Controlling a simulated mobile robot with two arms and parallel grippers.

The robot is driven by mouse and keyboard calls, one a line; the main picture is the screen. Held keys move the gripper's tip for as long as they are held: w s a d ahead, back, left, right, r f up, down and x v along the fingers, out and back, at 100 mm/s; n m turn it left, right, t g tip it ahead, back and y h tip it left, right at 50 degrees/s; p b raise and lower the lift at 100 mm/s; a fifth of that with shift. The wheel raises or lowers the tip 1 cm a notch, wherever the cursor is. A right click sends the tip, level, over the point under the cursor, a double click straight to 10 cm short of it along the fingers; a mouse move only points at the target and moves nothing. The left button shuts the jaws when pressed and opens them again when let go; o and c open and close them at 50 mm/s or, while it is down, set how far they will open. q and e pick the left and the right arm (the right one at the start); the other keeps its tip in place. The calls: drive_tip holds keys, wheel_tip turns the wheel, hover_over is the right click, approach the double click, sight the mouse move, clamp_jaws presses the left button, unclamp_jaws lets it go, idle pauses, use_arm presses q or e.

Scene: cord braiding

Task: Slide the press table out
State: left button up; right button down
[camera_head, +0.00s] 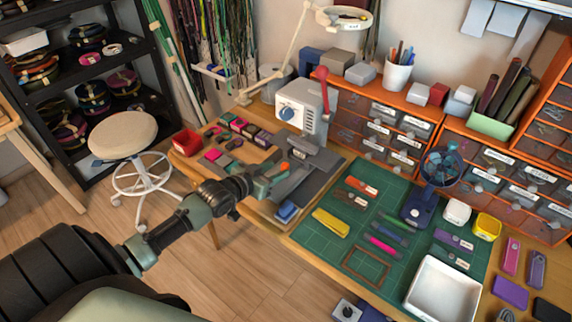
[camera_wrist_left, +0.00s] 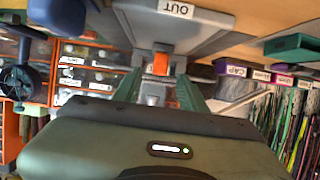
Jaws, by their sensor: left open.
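The press (camera_head: 300,110) is a pale grey machine with a blue knob and a red lever, standing at the back of the wooden bench. Its grey press table (camera_head: 318,172) lies at its foot, and in the left wrist view the table (camera_wrist_left: 205,30) bears an upside-down "OUT" label. An orange tab (camera_wrist_left: 160,64) shows at the table's near side. My left gripper (camera_wrist_left: 158,80) is open, with its green fingers apart on either side of the orange tab; contact cannot be told. The gripper (camera_head: 272,180) partly hides the table's left edge in the head view. My right gripper is out of view.
A green cutting mat (camera_head: 320,243) with tools lies right of the press. A blue block (camera_head: 287,212) sits close in front of the table. A red box (camera_head: 187,142) and small leather pieces lie to the left. A stool (camera_head: 123,135) stands beside the bench.

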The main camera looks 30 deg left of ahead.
sight(283, 167)
use_arm(q)
drive_tip(key=x, duration=0.4)
drive_tip(key=shift+w+f, duration=0.1)
drive_tip(key=shift+x, duration=0.75)
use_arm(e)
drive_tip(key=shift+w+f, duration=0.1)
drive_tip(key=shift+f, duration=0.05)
use_arm(q)
clamp_jaws()
